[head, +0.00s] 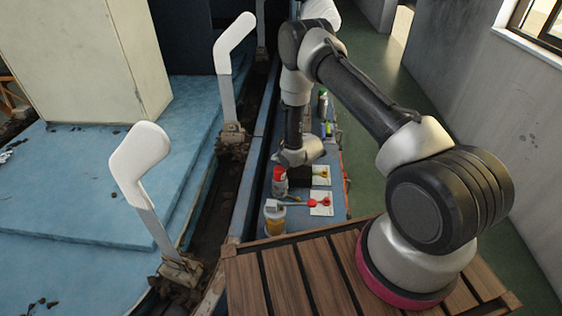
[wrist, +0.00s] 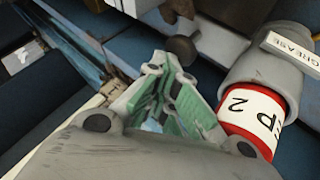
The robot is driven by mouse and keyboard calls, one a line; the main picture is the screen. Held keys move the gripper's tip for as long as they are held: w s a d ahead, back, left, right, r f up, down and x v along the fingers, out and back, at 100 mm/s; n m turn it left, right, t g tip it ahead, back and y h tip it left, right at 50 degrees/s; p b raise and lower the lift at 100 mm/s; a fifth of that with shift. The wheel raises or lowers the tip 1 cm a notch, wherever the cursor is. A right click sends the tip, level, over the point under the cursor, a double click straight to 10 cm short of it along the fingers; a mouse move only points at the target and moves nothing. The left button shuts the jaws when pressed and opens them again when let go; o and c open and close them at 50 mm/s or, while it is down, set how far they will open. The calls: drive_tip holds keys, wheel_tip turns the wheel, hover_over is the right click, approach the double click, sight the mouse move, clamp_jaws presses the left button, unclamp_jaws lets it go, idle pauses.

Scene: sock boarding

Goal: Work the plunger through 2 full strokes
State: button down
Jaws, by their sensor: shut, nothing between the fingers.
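My gripper (wrist: 168,76), with green-lined fingers, is shut and empty in the wrist view. A grease container (wrist: 262,95) with a grey body, a GREASE label and a red and white "EP 2" band stands just right of the fingers, apart from them. A dark rounded knob (wrist: 183,49) shows just beyond the fingertips; I cannot tell whether it is the plunger. In the head view my wrist is low over the narrow blue bench (head: 257,168) and hides the fingertips. A red-topped container (head: 279,180) stands just below my wrist there.
An amber jar (head: 274,220) with a pale top stands at the bench's near end. Next to it, a red fitting (head: 323,202) lies on a white card. A slatted wooden surface (head: 275,280) is in front.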

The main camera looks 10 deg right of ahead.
sight(279, 164)
drive_tip(key=shift+f, duration=0.25)
drive_tip(key=shift+r, duration=0.1)
idle(0.3)
drive_tip(key=shift+r, duration=1.65)
drive_tip(key=shift+r, duration=2.5)
wheel_tip(279, 164, up, 4)
drive_tip(key=shift+f, duration=0.1)
idle(0.4)
